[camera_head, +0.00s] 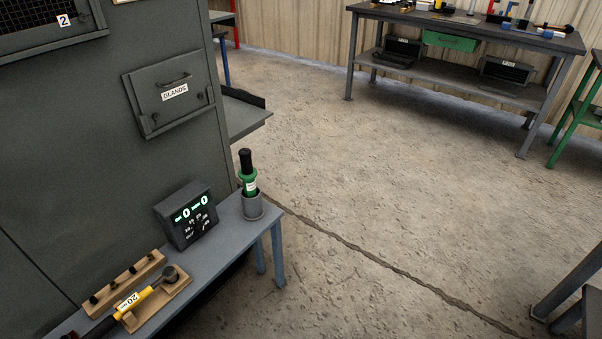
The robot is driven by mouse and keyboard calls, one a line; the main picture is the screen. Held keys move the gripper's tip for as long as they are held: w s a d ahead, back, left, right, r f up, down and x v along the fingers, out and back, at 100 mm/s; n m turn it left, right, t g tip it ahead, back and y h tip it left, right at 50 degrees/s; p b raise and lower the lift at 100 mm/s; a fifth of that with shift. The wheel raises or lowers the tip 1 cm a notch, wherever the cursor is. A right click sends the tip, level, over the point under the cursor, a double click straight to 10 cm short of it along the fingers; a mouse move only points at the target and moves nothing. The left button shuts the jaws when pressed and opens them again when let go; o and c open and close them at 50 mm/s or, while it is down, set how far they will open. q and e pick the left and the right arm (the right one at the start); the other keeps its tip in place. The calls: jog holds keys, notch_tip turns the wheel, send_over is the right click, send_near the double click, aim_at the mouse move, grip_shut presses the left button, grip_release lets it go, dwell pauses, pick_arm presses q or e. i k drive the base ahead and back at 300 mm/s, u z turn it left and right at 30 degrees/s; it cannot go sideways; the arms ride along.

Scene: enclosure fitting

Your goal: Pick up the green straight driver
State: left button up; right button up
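A green straight driver (248,178) with a black top stands upright in a grey cylindrical holder (252,206). The holder sits at the right end of a narrow blue-grey bench (222,240) in front of the cabinet. The driver's lower part is hidden inside the holder. A white label shows on its green body. Neither of my grippers is in view.
A dark display box (187,216) stands left of the holder. A yellow-and-black tool marked 20 (129,303) lies on a wooden rest (165,298). The grey cabinet (60,150) rises behind. Open concrete floor (380,190) lies right; a workbench (465,35) stands at the back.

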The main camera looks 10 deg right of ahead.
aim_at(247, 173)
jog(key=z, duration=0.9)
jog(key=i, duration=1.55)
jog(key=u, duration=0.8)
